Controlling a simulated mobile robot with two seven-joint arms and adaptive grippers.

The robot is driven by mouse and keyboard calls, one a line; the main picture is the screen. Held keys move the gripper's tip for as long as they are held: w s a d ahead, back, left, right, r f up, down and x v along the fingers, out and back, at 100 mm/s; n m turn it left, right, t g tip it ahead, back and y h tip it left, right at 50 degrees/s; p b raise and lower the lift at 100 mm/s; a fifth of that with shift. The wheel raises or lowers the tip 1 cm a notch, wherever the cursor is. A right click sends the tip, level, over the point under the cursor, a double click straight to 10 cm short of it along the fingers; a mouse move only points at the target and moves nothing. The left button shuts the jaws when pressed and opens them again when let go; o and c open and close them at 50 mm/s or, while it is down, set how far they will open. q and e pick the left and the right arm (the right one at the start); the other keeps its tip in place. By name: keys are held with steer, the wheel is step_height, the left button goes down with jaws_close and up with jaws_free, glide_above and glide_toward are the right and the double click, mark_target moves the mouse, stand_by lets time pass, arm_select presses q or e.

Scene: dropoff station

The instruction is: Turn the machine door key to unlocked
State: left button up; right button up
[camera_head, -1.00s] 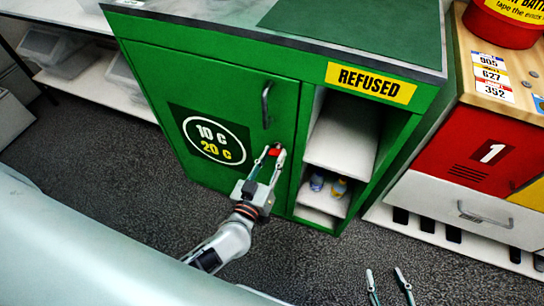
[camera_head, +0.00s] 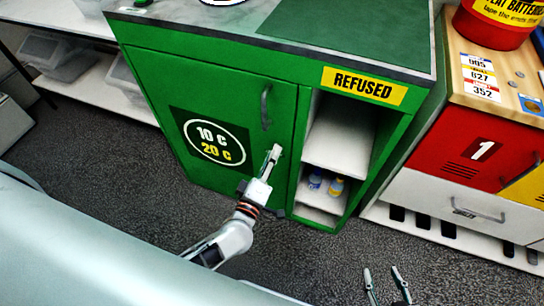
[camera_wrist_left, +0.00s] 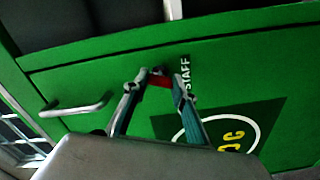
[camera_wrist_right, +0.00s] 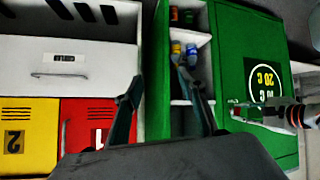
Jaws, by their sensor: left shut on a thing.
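The green machine door (camera_head: 170,85) has a grey handle (camera_head: 265,107) and a round "10 C / 20 C" sign. My left gripper (camera_head: 274,152) is at the door below the handle, its fingers seen edge-on, one hiding the other. In the left wrist view, my left gripper (camera_wrist_left: 160,74) is shut on the red key (camera_wrist_left: 160,81), beside the word "STAFF". The key is hidden in the head view. My right gripper (camera_head: 386,272) is open and empty above the floor at the lower right. Its spread fingers also show in the right wrist view (camera_wrist_right: 155,75).
Right of the door are open shelves (camera_head: 340,135) under a "REFUSED" label, with small bottles (camera_head: 335,187) on a lower shelf. A red and white cabinet (camera_head: 455,150) stands further right. Clear bins (camera_head: 60,60) are at the left. The grey floor in front is clear.

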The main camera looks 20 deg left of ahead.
arm_select(q)
steer(key=n, duration=0.4)
arm_select(e)
steer(key=shift+w+r, duration=0.15)
steer(key=shift+w, duration=0.3)
arm_select(q)
steer(key=shift+n, duration=0.3)
arm_select(e)
steer(key=shift+s+a, duration=0.1)
steer(key=shift+s, duration=0.25)
arm_select(q)
steer(key=o, duration=1.1)
